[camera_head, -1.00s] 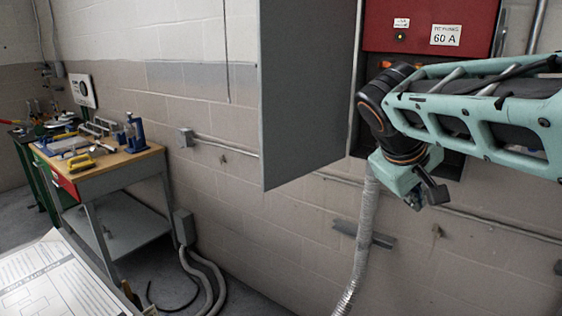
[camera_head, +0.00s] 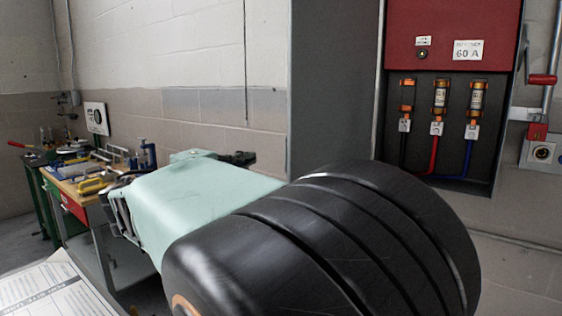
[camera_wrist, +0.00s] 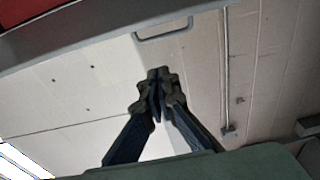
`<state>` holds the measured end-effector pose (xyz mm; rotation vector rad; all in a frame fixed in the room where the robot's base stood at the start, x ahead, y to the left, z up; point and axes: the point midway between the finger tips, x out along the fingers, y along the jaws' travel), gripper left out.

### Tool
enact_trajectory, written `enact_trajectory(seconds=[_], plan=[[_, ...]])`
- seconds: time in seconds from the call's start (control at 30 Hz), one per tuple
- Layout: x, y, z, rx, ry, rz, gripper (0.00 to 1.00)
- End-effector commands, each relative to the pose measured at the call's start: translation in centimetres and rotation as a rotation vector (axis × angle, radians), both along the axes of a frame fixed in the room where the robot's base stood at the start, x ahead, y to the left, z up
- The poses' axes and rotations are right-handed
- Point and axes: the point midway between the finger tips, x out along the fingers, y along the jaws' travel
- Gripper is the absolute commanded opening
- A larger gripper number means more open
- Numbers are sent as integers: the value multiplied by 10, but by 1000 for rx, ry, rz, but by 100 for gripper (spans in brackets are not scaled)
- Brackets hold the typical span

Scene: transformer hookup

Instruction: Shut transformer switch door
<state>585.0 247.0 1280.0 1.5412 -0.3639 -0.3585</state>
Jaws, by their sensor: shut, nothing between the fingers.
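The grey switch door (camera_head: 330,90) stands open at the left side of the transformer switch box. The box has a red upper panel (camera_head: 448,32) marked 60 A, and its dark lower interior (camera_head: 420,155) is exposed. My gripper (camera_head: 240,158) is left of the door in the head view, small and partly hidden by my wrist. Whether it touches the door cannot be told. In the wrist view my gripper (camera_wrist: 158,84) has its fingertips together with nothing between them.
Fuses (camera_head: 440,98) with black, red and blue cables sit in the box. A red-handled lever (camera_head: 543,80) is at its right. A workbench (camera_head: 75,175) with tools stands at left. My arm covers the lower middle. A grey band (camera_wrist: 120,38) crosses the wrist view.

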Motion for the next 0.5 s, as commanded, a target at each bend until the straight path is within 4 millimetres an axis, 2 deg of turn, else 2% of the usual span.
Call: enact_trajectory(seconds=[0.4, 0.5], plan=[[80, -43, 1, -2, 2, -6, 0], [65, -50, 1, 2, 4, 0, 0]])
